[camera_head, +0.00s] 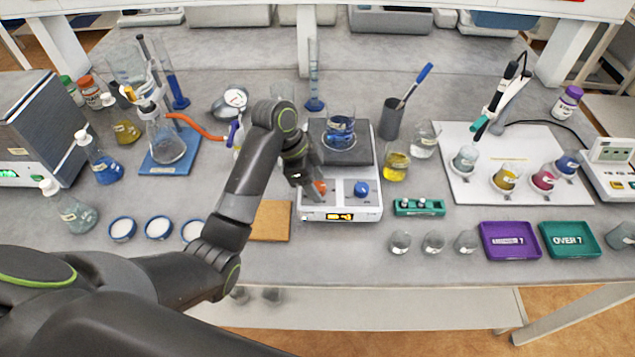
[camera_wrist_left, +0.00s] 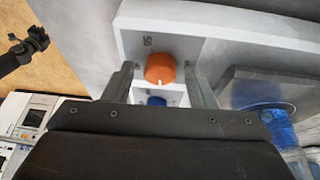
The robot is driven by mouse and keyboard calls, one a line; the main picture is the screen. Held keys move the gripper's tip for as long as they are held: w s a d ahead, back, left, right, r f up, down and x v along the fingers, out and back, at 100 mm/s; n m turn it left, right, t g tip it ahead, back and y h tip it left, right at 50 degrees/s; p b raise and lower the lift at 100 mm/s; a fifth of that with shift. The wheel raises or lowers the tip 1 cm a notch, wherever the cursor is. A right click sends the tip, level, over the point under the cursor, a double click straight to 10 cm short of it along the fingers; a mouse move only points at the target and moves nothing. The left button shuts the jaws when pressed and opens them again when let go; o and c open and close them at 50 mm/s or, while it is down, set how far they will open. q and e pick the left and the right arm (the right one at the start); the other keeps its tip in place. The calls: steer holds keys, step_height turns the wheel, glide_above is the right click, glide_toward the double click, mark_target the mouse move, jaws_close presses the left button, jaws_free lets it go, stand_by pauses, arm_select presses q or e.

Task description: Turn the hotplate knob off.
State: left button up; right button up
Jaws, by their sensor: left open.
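The hotplate (camera_head: 340,207) is a white unit with a dark top plate and a lit orange display on its front. A beaker of blue liquid (camera_head: 340,133) stands on the plate. Its orange knob (camera_head: 320,187) is at the front left, partly hidden by my gripper, and its blue knob (camera_head: 361,189) is at the front right. My left gripper (camera_head: 308,188) is at the orange knob. In the left wrist view the open fingers stand on either side of the orange knob (camera_wrist_left: 160,68), with the blue knob (camera_wrist_left: 157,101) beyond. I cannot tell whether they touch it. My right gripper is not in view.
A wooden board (camera_head: 271,222) lies left of the hotplate. A green rack (camera_head: 419,207) and small glass beakers (camera_head: 433,242) are to its right, with a dark pen cup (camera_head: 391,118) behind. A flask on a blue stand (camera_head: 168,148) is at the left. The front table edge is mostly clear.

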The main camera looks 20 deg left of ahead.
arm_select(q)
steer(key=shift+c, duration=0.7)
steer(key=c, duration=0.8)
steer(key=shift+s+r+n+p, duration=0.15)
steer(key=shift+n+p, duration=0.25)
steer(key=shift+p, duration=0.3)
steer(key=shift+c, duration=0.2)
steer(key=n+t+p, duration=0.1)
steer(key=n+p, duration=0.2)
steer(key=n+t+y+p, duration=0.1)
steer(key=n+p, duration=0.1)
steer(key=p, duration=0.2)
steer(key=shift+s+d+r+n, duration=0.1)
steer(key=shift+s+d+n, duration=0.1)
steer(key=shift+n, duration=0.2)
steer(key=n+t+y+p, duration=0.1)
steer(key=n, duration=0.1)
steer(key=shift+n+p, duration=0.3)
steer(key=n, duration=0.2)
steer(key=n+y, duration=0.1)
steer(key=shift+d+f+t, duration=0.15)
steer(key=shift+f+t, duration=0.1)
steer(key=shift+t, duration=0.05)
steer(key=shift+d+n+y, duration=0.1)
steer(key=shift+n+y, duration=0.7)
steer(key=shift+n, duration=1.1)
